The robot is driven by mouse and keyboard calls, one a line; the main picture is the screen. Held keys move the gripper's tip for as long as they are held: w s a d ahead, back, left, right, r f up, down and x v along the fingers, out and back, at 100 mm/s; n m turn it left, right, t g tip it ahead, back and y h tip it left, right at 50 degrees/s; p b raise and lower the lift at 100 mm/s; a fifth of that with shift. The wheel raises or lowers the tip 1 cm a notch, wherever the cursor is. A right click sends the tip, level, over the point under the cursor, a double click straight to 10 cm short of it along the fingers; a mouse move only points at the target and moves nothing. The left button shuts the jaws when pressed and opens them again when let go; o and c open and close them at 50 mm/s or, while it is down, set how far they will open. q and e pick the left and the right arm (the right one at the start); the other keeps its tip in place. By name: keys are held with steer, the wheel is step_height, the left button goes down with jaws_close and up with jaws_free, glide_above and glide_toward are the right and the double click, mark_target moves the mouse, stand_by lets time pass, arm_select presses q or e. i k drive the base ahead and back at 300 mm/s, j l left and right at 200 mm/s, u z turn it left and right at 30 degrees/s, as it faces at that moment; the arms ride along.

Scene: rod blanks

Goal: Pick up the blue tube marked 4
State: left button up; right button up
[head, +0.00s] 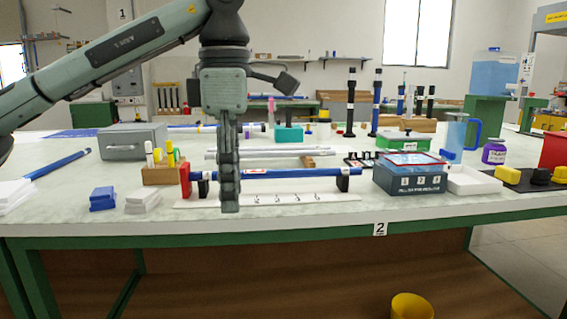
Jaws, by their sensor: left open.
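A long blue tube (290,173) lies level across two black supports on a white strip (300,197) with printed digits. It has a small pale label; the mark on it is too small to read. A red block stands at its left end. My left gripper (229,208) points straight down in front of the tube's left part and hides a piece of it. It is open, seen edge-on, with nothing visibly held; whether it touches the tube cannot be told. Another blue tube (60,165) lies at the far left of the table. My right gripper is out of view.
A grey box (133,142) and a wooden block with markers (163,174) stand left of the gripper. A dark blue box (408,182) stands right of the tube. White rods (260,153) lie behind it. The table's front edge is close below the strip.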

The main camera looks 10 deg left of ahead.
mark_target(333, 172)
steer(key=i, duration=1.1)
